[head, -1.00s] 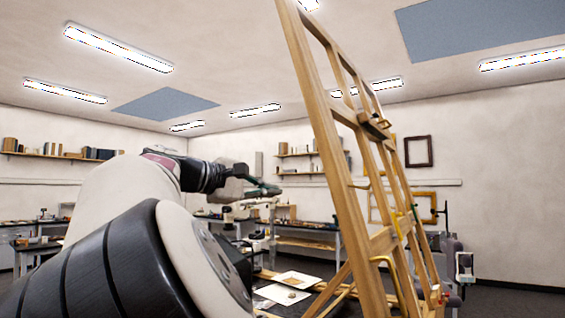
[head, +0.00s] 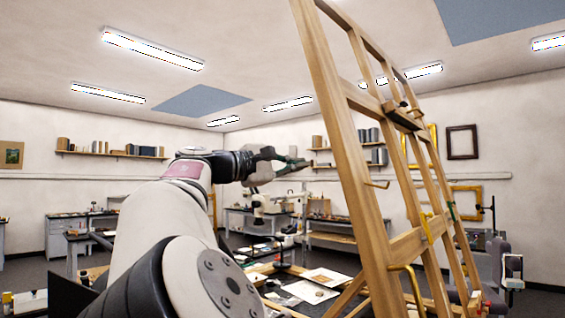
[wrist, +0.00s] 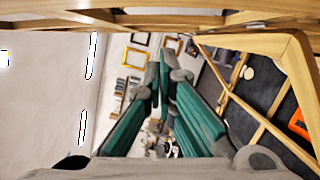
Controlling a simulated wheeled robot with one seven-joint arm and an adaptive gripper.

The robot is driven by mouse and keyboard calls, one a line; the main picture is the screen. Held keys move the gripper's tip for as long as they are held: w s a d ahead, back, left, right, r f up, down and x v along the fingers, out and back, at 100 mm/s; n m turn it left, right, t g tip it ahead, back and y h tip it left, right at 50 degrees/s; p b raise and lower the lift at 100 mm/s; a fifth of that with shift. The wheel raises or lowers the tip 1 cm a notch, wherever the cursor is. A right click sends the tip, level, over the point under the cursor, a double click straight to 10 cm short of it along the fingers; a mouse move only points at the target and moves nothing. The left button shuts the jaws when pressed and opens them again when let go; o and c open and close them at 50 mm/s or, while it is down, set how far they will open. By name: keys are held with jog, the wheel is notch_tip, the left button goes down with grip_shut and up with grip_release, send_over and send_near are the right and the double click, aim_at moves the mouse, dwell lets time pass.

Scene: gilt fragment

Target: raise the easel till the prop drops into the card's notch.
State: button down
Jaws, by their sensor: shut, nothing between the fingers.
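The tall wooden easel (head: 340,130) leans in the right half of the head view, its top cut off by the picture edge. Its rails and a ledge with a dark clamp (head: 403,117) show. My gripper (head: 306,163) is just left of the easel's near post, shut and empty; I cannot tell whether it touches. In the wrist view my gripper (wrist: 164,70) has its green-padded fingertips together, with an easel beam (wrist: 275,43) close above. A thin slanted wooden strut (wrist: 246,104) runs below that beam. I cannot make out the card or its notch.
A table with papers (head: 310,290) stands low, left of the easel's foot. Workbenches (head: 335,232) and wall shelves (head: 100,152) line the far walls. A grey machine (head: 500,262) stands right of the easel. Open floor shows at left.

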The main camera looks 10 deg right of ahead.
jog(key=d+p, duration=0.1)
jog(key=s+d+r, duration=0.1)
jog(key=d, duration=0.1)
jog(key=d+p, duration=0.1)
jog(key=d, duration=0.1)
jog(key=shift+s+d+r+p, duration=0.15)
jog(key=shift+s+d+p, duration=0.1)
jog(key=shift+s+p, duration=0.1)
jog(key=shift+w+d, duration=0.1)
jog(key=shift+w, duration=0.05)
